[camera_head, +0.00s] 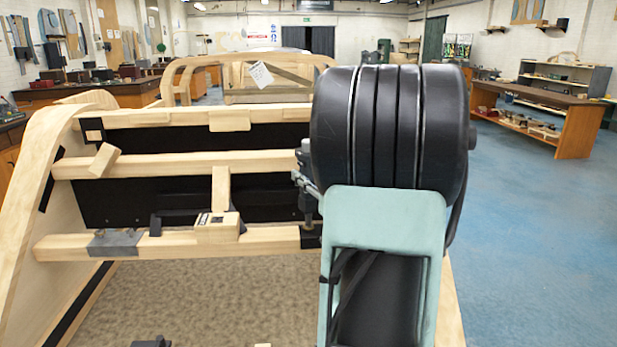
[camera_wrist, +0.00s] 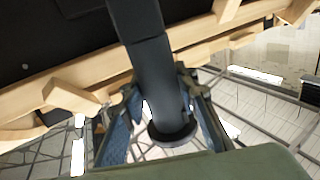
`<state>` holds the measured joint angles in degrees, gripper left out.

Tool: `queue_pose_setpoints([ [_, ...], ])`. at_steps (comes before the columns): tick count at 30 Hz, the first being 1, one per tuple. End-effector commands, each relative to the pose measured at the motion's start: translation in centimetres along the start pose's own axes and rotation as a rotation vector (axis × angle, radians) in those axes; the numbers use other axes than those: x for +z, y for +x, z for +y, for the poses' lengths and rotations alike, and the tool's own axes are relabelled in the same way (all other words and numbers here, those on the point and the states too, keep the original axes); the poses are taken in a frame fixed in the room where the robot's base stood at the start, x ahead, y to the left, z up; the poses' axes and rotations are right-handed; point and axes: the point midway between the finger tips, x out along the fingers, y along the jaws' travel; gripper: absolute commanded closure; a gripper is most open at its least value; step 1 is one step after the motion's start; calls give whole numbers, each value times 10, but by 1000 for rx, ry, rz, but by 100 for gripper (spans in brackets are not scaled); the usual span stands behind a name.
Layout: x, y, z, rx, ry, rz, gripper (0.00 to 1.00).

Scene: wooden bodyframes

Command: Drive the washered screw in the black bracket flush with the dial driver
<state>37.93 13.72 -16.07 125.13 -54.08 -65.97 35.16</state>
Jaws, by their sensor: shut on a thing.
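My gripper (camera_wrist: 165,112) is shut on a dark, thick cylindrical tool, seemingly the dial driver (camera_wrist: 153,65). Its blue-sided fingers stand on either side of the shaft, above a round black flange. The shaft runs up toward the wooden frame in the wrist view. In the head view my gripper (camera_head: 306,185) shows only in part at the left of my arm, at the right end of the lower rail. A black piece there (camera_head: 311,236) may be the bracket or part of the driver; I cannot tell which. The washered screw is not discernible.
The wooden bodyframe (camera_head: 170,165) has a curved left side, crossrails and a black panel behind. A grey plate (camera_head: 115,243) and a wooden block (camera_head: 217,228) sit on the lower rail (camera_head: 265,240). My arm hides the frame's right part. Blue floor (camera_head: 530,240) is open at right.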

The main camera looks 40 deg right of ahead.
Motion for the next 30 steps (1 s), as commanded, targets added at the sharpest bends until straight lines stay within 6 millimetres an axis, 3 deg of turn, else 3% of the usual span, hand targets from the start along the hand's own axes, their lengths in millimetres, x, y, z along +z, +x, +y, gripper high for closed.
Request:
queue_pose_setpoints([
  [30, 2, -1, 0, 0, -1, 2, 100],
])
